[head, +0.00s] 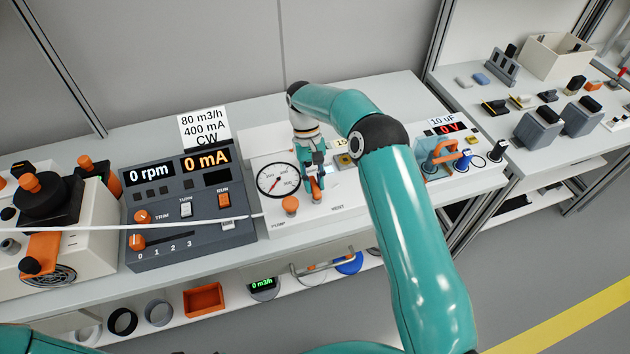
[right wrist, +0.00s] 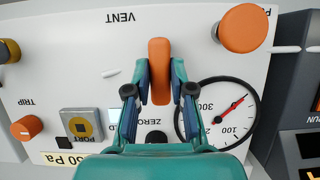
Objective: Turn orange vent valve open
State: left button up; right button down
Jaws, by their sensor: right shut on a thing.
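The orange vent valve (right wrist: 159,60) is an elongated orange handle on the white panel, beside the upside-down VENT label in the right wrist view. In that view it stands lengthwise up the picture. My right gripper (right wrist: 160,78) is shut on it, with one finger on each long side. In the head view the orange handle (head: 317,194) shows just below my right gripper (head: 314,178), right of the round gauge. Part of the handle is hidden by the fingers there. My left gripper is not in view.
A round gauge (head: 278,181) and an orange pump knob (head: 289,204) sit close beside the valve. A grey control box (head: 186,207) showing 0 rpm and 0 mA stands to the left. A capacitor unit (head: 450,150) stands to the right.

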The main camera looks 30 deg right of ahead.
jog(key=shift+w+r, duration=0.15)
jog(key=shift+r, duration=0.05)
jog(key=c, duration=1.2)
grip_release()
jog(key=shift+o, duration=1)
jog(key=shift+f, duration=0.15)
jog(key=shift+v, duration=3.65)
